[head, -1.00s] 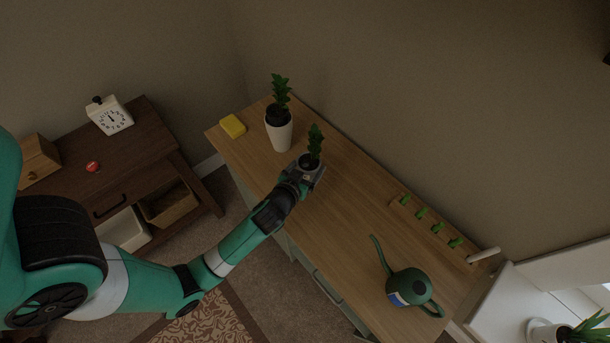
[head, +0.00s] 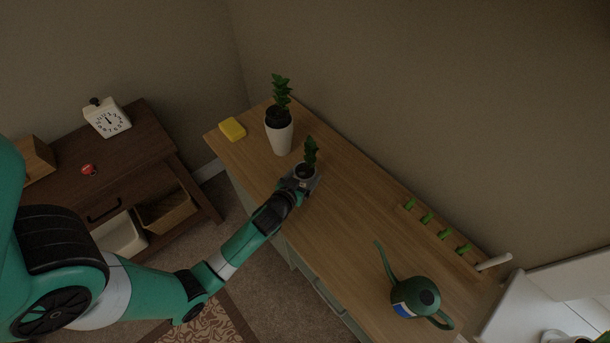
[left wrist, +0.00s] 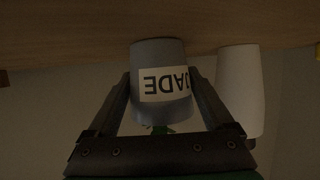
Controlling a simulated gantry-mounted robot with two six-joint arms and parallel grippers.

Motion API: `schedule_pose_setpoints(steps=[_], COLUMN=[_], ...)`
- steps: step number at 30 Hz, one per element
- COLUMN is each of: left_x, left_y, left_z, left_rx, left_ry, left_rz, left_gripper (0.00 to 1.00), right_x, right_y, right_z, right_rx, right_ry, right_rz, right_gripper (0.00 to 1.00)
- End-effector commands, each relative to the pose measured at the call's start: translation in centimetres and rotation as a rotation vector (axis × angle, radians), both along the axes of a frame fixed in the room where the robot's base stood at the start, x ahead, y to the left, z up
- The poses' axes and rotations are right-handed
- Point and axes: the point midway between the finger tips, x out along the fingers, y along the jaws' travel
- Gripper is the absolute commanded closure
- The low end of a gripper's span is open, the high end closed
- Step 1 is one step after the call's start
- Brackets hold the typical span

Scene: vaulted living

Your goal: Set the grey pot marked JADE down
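The small grey pot (left wrist: 159,51) shows upside down in the left wrist view, with a white label reading JADE (left wrist: 165,84). A leafy green plant (head: 310,152) grows from it. My left gripper (head: 306,181) is shut on the pot over the wooden table (head: 345,215). In the left wrist view its two fingers (left wrist: 161,88) lie along either side of the pot. The pot's base is at or very close to the tabletop; I cannot tell if it touches. The pot looks upright. My right gripper is not in view.
A taller white pot with a plant (head: 280,138) stands close behind the grey pot. A yellow sponge (head: 232,129) lies at the far left corner. A green watering can (head: 415,297) and a rack with green pegs (head: 428,218) are to the right. The middle tabletop is clear.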

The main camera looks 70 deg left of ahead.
Motion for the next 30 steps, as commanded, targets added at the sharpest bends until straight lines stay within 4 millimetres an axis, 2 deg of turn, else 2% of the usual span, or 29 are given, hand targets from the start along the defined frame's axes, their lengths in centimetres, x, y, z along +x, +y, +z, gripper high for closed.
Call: schedule_pose_setpoints(steps=[2, 11, 14, 24, 30], left_x=[0.0, -0.1, -1.0, -6.6, -8.3], left_y=[0.0, -0.1, -1.0, -5.8, -7.2], left_z=[0.0, 0.4, 0.9, 3.9, 4.7], left_rx=[-0.001, -0.001, 0.000, 0.001, 0.000], left_ry=[0.001, 0.001, 0.001, 0.003, 0.002], left_rz=[0.000, 0.000, -0.003, -0.004, -0.002], left_gripper=[0.00, 0.00, 0.00, 0.00, 0.00], right_x=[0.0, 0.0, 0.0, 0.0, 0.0], right_y=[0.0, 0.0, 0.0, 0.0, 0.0], right_z=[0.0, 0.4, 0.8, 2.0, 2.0], right_rx=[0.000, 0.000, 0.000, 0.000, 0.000], right_ry=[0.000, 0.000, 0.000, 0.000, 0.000], right_rz=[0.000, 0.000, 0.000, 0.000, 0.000], right_gripper=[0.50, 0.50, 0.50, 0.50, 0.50])
